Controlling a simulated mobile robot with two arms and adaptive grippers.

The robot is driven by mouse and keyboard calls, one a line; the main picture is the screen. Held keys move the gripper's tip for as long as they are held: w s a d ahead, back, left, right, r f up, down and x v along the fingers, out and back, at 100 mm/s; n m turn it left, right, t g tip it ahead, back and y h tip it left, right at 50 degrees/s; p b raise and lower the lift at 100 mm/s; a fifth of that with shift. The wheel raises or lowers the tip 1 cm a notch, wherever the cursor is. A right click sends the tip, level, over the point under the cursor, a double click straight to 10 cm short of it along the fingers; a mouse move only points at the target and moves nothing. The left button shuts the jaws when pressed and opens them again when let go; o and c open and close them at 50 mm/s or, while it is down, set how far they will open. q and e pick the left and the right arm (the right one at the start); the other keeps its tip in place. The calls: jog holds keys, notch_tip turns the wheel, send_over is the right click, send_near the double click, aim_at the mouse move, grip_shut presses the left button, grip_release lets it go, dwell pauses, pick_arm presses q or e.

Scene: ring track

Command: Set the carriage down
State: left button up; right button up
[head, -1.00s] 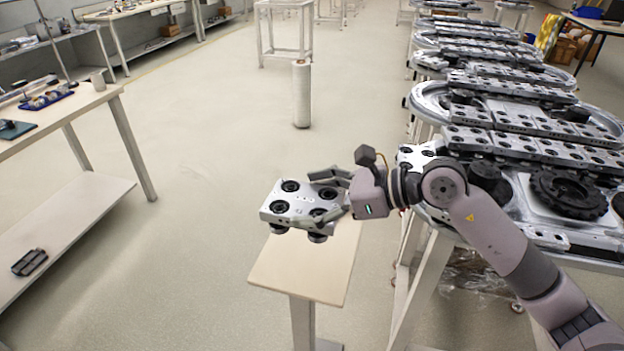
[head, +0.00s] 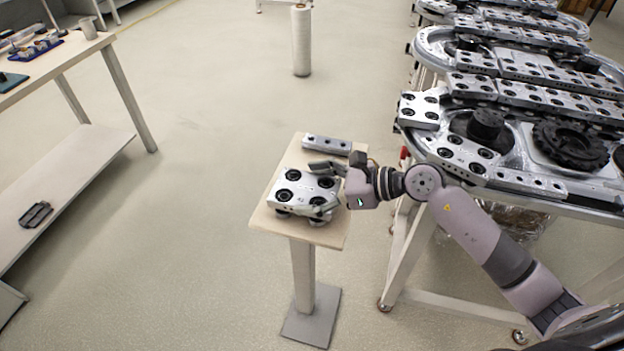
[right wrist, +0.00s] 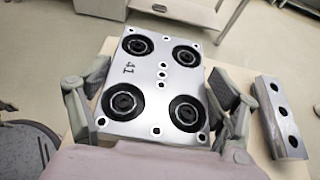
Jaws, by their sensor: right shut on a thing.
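The carriage (head: 304,188) is a silver plate with four round black rollers on its top and more rollers below. It is level, over or on the small wooden-topped stand (head: 264,221); I cannot tell whether its lower rollers touch. My right gripper (head: 326,188) is shut on it from the right, one finger along each side. In the right wrist view the carriage (right wrist: 160,98) shows the mark 41 and sits between both fingers. My left gripper is not in view.
A silver bar with dark holes (head: 327,144) lies at the stand's back edge, close behind the carriage. The ring track (head: 520,130) with several carriages is at right. A workbench (head: 60,62) stands at left. A white roll (head: 301,40) stands behind on open floor.

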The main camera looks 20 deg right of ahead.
jog(key=shift+r, duration=0.15)
jog(key=o, duration=1.9)
jog(key=shift+f, duration=0.2)
jog(key=shift+r, duration=0.15)
jog(key=shift+b+v, duration=1.15)
jog(key=shift+v, duration=4.85)
jog(key=shift+s+a, duration=0.1)
